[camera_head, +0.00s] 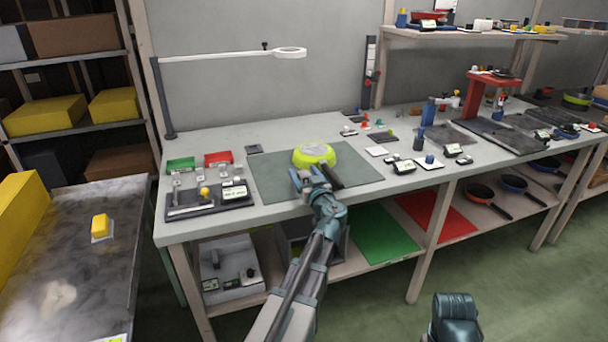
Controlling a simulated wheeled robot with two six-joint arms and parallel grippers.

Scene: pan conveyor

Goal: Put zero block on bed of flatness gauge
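A dark instrument base (178,213) with a small display, metal parts and a yellow knob sits on the bench's left part; it looks like the flatness gauge, but I cannot be sure. Small grey metal pieces (177,180) stand at its back; I cannot tell whether one is the zero block. My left gripper (308,177) is over the grey-green mat, right of this instrument, at the near side of a lime-coloured pan (314,154). Its fingers are too small to show whether they are open or hold anything.
The pan lies on the mat (270,180), its black handle (332,176) beside my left gripper. Green (181,164) and red (218,158) trays stand behind the instrument. A lamp arm (215,56) spans above. Small gauges and a red stand (474,98) occupy the right.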

